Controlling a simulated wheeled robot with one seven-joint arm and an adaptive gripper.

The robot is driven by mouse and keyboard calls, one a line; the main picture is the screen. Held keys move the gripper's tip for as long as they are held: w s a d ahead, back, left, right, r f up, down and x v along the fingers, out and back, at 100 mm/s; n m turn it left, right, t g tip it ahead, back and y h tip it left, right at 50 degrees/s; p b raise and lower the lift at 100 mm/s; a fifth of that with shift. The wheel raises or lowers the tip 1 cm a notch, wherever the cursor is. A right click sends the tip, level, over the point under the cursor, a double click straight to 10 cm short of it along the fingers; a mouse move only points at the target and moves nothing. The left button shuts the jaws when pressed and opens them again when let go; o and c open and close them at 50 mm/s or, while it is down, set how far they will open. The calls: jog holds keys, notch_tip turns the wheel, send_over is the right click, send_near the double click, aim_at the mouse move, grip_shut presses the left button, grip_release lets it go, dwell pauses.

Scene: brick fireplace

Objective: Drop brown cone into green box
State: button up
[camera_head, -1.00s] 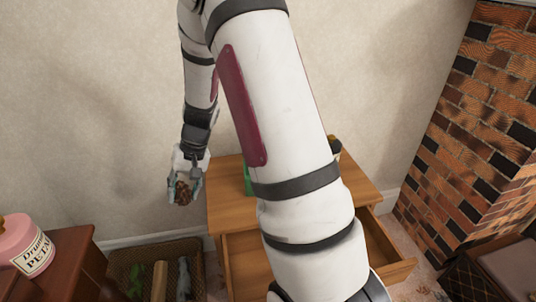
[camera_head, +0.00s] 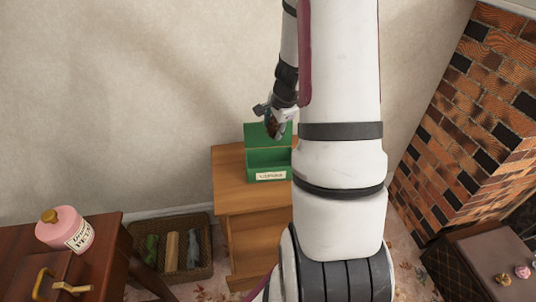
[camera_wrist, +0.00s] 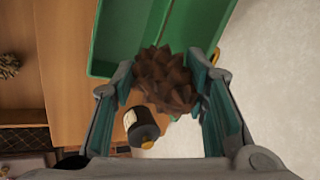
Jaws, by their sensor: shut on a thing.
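The brown cone (camera_head: 272,127) is a scaly pine cone held between the fingers of my gripper (camera_head: 274,124). In the wrist view the cone (camera_wrist: 163,76) sits between the two finger pads, and my gripper (camera_wrist: 165,92) is shut on it. The green box (camera_head: 257,162), with a raised lid and a pale label, stands on the wooden cabinet. In the head view the gripper and cone overlap its lid. In the wrist view the green box (camera_wrist: 118,32) lies beyond the cone, which overlaps its edge. My arm hides the box's right side in the head view.
A dark bottle (camera_wrist: 143,127) shows near the box. The wooden cabinet (camera_head: 231,190) has free top left of the box. A basket (camera_head: 203,268) with several items and a pink jar (camera_head: 62,231) are at left. A brick fireplace (camera_head: 465,140) is at right.

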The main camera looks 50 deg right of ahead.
jog(key=shift+f+b, duration=2.5)
jog(key=shift+f, duration=0.3)
jog(key=o, duration=1)
jog(key=v, duration=1.2)
